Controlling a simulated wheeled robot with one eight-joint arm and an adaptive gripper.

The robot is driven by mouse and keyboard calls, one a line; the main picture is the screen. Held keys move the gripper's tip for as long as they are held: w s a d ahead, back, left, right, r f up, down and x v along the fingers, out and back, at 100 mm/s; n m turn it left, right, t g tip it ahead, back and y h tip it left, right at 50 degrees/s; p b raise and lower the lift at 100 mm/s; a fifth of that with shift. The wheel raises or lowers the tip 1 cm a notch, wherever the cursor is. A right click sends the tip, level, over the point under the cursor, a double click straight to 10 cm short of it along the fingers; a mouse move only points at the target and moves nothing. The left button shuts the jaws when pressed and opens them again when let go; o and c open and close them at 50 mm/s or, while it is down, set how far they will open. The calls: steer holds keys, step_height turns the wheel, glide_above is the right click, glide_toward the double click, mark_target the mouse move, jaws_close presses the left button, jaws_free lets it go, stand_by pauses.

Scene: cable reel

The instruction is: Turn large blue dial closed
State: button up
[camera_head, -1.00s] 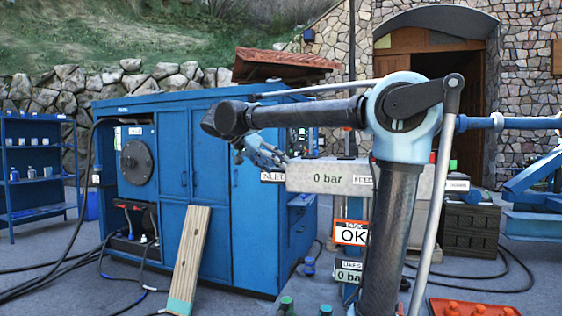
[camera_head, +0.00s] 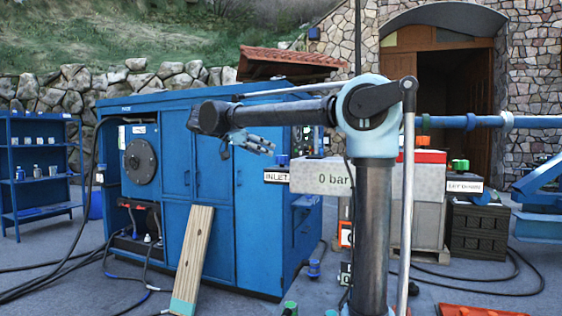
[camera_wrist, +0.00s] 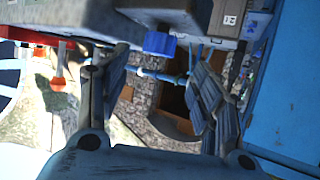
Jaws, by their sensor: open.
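A blue dial (camera_head: 283,160) stands above the INLET label at the left end of the grey block marked 0 bar. The blue dial also shows in the wrist view (camera_wrist: 160,43), at the upper middle between my fingers. My gripper (camera_head: 265,146) is open and empty, up and left of the dial, with a small gap in the head view. In the wrist view my two fingers (camera_wrist: 160,72) stand wide apart on either side of the dial's line. The dial looks clear of both fingers. How far it is turned cannot be told.
The grey block (camera_head: 325,180) lies right of my gripper, partly behind my arm. A large blue cabinet (camera_head: 255,220) stands behind and left. A wooden board (camera_head: 193,255) leans on it. Cables lie on the ground. Green knobs (camera_head: 290,308) show at the bottom.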

mark_target(281, 157)
steer(key=x, duration=0.9)
steer(key=shift+w+d+f, duration=0.15)
steer(key=shift+d+f, duration=0.05)
steer(key=shift+d, duration=0.1)
steer(key=c, duration=1.1)
